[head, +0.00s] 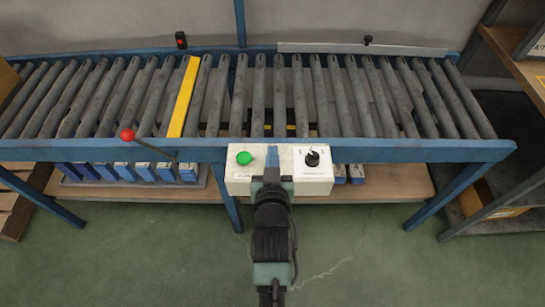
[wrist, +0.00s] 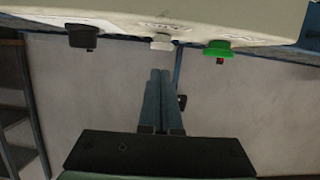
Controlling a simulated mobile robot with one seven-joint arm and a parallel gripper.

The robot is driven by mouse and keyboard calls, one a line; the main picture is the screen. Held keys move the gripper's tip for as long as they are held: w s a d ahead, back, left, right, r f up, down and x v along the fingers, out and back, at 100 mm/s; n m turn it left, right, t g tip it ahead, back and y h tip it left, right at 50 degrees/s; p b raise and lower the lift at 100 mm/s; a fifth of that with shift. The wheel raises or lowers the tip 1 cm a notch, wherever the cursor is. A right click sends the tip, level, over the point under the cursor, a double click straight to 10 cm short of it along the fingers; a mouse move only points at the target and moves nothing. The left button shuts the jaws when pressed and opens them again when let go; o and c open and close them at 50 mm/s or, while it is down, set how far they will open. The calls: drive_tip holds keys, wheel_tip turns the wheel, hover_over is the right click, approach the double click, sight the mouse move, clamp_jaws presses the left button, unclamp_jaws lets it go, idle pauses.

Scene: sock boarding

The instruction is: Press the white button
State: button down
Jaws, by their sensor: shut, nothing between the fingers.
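The white button (wrist: 161,41) shows in the wrist view on the face of a pale control box (wrist: 240,17), between a black knob (wrist: 83,36) and a green button (wrist: 217,48). In the head view the box (head: 320,178) is fixed at the conveyor's front edge, and my arm hides the white button. My gripper (wrist: 160,72) is shut and empty. Its fingertips point at the white button, with a small gap seeming to lie between them in the wrist view. In the head view my gripper (head: 271,168) is at the box's middle.
The green button (head: 244,158) and black knob (head: 312,158) flank my gripper. A roller conveyor (head: 330,95) with a blue frame lies behind. A red-knobbed lever (head: 128,135) stands to the left. Blue boxes (head: 188,171) sit on the shelf below. The green floor in front is clear.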

drive_tip(key=r+v, duration=0.1)
drive_tip(key=v, duration=0.9)
idle(0.6)
